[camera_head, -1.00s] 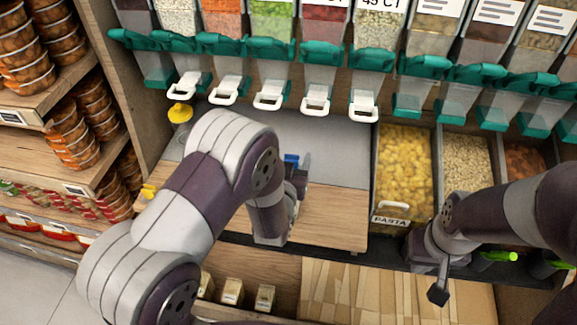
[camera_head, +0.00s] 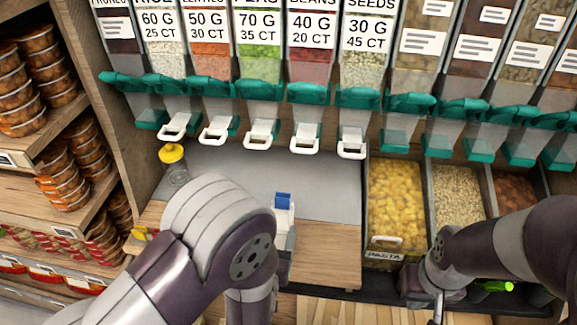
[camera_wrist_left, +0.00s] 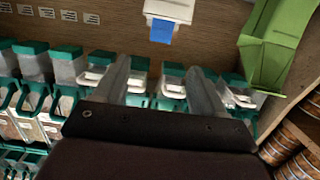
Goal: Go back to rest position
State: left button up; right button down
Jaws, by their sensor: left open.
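My left arm (camera_head: 215,235) comes in from the lower left over the counter. Its gripper is hidden behind the arm in the head view. In the left wrist view, the left gripper (camera_wrist_left: 162,80) has its two fingers spread apart with nothing held between them. My right arm comes in from the right, in front of the bulk bins. The right gripper (camera_head: 438,306) points down near the bottom edge, partly cut off and too small to judge its jaws. I see nothing in it.
Dispensers with teal spouts (camera_head: 310,94) span the back. A jar with a yellow lid (camera_head: 172,153) and a white device with a blue part (camera_head: 283,202) stand on the counter. A pasta bin (camera_head: 397,210) is right; stacked orange tubs (camera_head: 60,180) fill the left shelves.

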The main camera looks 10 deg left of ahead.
pick_arm(q)
jog(key=s+d+f+m+g+h+p, duration=0.1)
jog(key=s+d+f+m+g+p, duration=0.1)
jog(key=s+f+g, duration=0.7)
jog(key=a+r+g+p, duration=0.3)
jog(key=a+r+p, duration=0.1)
jog(key=r, duration=0.5)
jog(key=a+r+n+g+y+p, duration=0.1)
jog(key=a+r+p, duration=0.3)
jog(key=r, duration=0.5)
jog(key=shift+s+a+r+n+g, duration=0.35)
jog(key=shift+s+a+g, duration=0.1)
jog(key=shift+a+g, duration=0.45)
